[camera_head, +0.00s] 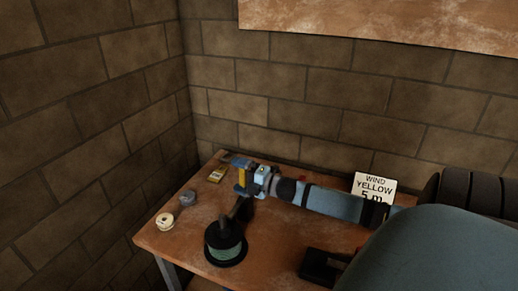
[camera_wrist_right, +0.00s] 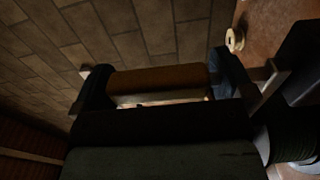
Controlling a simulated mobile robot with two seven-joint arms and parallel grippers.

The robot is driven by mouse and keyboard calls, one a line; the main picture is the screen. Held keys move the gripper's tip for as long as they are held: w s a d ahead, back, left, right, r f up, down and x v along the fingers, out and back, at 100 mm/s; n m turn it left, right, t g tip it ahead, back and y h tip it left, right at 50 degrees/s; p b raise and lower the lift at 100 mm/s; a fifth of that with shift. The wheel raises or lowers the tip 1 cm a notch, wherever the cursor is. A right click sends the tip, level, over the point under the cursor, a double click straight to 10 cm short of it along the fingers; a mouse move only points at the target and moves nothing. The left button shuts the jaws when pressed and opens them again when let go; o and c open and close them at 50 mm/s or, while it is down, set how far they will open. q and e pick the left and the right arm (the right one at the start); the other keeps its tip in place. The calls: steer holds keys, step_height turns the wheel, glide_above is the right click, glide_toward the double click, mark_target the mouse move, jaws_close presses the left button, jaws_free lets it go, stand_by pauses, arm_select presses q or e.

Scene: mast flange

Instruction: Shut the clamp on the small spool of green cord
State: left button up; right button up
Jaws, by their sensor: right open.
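A spool of green cord (camera_head: 225,252) with black flanges stands on the table (camera_head: 285,240) in the head view, at the front middle. It also shows, dark, at the right edge of the right wrist view (camera_wrist_right: 293,142). I cannot make out its clamp. My right gripper (camera_head: 248,184) is open behind and above the spool, apart from its green cord, beside an upright yellow part (camera_head: 242,177). In the right wrist view a tan cylinder (camera_wrist_right: 155,79) lies across the front; I cannot tell if the fingers touch it. My left gripper is out of view.
A cream spool (camera_head: 165,221) and a grey piece (camera_head: 187,198) lie near the table's left edge. A small yellow item (camera_head: 217,174) lies at the back left. A sign (camera_head: 374,187) reads "WIND YELLOW 5 m". A black box (camera_head: 321,265) sits at the front. Brick walls close the corner.

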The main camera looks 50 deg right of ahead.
steer(key=v, duration=1.3)
steer(key=shift+b, duration=0.45)
steer(key=shift+a, duration=0.1)
